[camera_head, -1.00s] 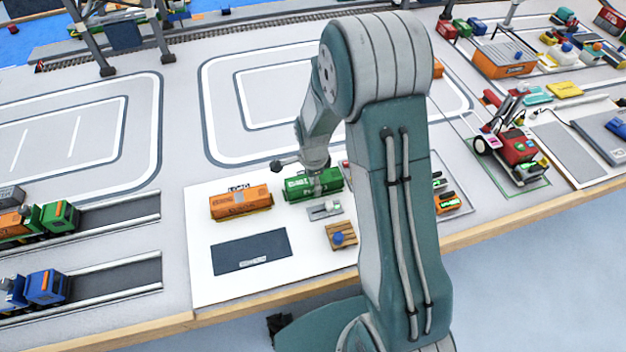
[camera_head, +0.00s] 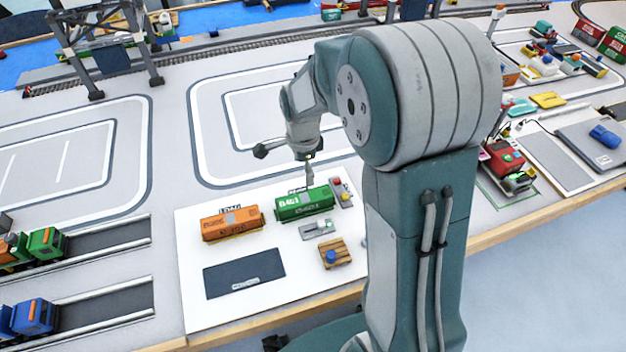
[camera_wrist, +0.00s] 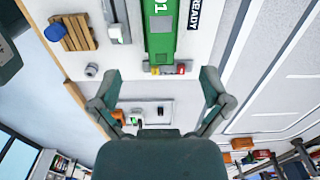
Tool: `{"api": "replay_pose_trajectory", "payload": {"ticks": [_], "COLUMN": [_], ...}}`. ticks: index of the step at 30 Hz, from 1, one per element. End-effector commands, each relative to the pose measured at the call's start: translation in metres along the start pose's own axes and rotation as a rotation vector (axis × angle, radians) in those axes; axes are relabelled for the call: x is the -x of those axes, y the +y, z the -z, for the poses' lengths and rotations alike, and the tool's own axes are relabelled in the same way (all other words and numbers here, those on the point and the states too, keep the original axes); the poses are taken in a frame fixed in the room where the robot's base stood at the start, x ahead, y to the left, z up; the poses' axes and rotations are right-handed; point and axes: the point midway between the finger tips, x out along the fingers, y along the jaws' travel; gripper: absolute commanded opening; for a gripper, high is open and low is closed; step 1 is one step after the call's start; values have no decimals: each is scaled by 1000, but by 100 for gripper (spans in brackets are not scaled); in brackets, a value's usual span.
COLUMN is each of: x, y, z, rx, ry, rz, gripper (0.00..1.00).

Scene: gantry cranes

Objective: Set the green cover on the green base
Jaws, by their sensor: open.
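The green container-shaped body (camera_head: 304,203) stands upright on the white board, with white marks on its side. Cover and base cannot be told apart there. In the wrist view its green top (camera_wrist: 160,22), with a grey panel on it, lies beyond my fingers. My gripper (camera_head: 309,178) is just above and behind the green body in the head view, apart from it as far as I can see. In the wrist view my gripper (camera_wrist: 160,84) has its two fingers spread wide with nothing between them.
An orange container (camera_head: 231,223) stands left of the green one. A wooden pallet with a blue knob (camera_head: 335,253), a small grey fixture (camera_head: 317,229) and a panel with red and yellow buttons (camera_head: 342,192) are close by. The dark pad (camera_head: 243,274) is bare.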

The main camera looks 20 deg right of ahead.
Motion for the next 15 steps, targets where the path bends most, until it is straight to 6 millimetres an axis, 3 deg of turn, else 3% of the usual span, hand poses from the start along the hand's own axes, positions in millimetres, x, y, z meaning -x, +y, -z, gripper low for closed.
{"api": "replay_pose_trajectory", "payload": {"ticks": [6,15], "x": [64,133], "y": [34,102], "z": [-1,-4], "rx": [304,807], "ry": [20,117], "rz": [107,248], "gripper": [97,97]}}
